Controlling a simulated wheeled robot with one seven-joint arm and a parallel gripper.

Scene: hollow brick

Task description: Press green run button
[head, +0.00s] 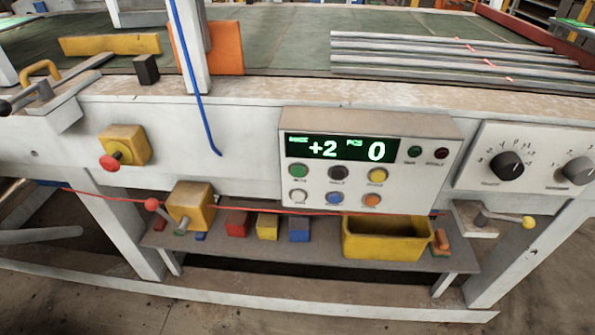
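The control box (420,180) sits on the front of the white machine. Its dark display (338,149) reads "+2" and "0" in green. A green button (299,170) is at the upper left of the button field, under the display. Its label is too small to read surely. A black button (338,173) and a yellow button (376,175) stand to its right; white, blue and orange buttons form the row below. A small dark green lamp or button (414,151) is right of the display. My gripper is not in view.
A yellow box with a red knob (124,146) is left of the control box. A dial panel (520,160) is at the right. A blue cable (200,100) hangs on the left. A shelf below holds a yellow bin (385,243) and colored blocks. A red cord crosses under the control box.

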